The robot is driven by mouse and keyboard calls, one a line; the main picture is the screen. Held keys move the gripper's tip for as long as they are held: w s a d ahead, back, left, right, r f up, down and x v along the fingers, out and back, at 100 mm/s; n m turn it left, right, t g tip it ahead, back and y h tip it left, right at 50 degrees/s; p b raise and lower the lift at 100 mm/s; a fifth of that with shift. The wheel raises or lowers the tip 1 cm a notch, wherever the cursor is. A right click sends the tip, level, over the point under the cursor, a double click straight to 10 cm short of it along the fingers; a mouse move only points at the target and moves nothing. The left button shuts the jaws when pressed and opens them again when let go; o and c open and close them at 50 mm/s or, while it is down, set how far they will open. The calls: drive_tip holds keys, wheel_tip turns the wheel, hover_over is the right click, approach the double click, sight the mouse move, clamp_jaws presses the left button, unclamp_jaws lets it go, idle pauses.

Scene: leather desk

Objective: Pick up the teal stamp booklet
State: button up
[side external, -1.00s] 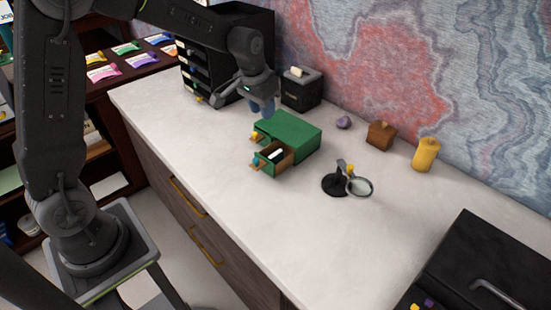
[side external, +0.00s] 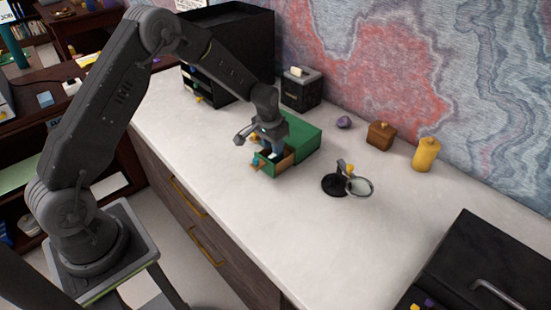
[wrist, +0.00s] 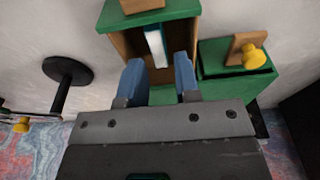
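The teal stamp booklet (wrist: 155,45) stands on edge in the open drawer (wrist: 183,45) of a small green cabinet (side external: 300,138). The wrist view shows its pale edge with a teal strip; in the side view my gripper largely hides it. My gripper (wrist: 158,62) is open, with its two blue fingers apart at the cabinet end of the drawer. The booklet's near end shows between the fingertips, with a gap on each side; I cannot tell how deep the fingers are. In the side view my gripper (side external: 271,147) is directly over the drawer.
A second, closed drawer with a yellow knob (wrist: 254,57) is beside the open one. A magnifier on a black stand (side external: 335,184) stands to the right. A purple stone (side external: 344,122), a brown box (side external: 380,136) and a yellow canister (side external: 426,155) line the wall.

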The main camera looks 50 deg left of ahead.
sight(275, 158)
drive_tip(key=f, duration=0.5)
drive_tip(key=shift+w+d, duration=0.1)
drive_tip(key=shift+w, duration=0.3)
clamp_jaws()
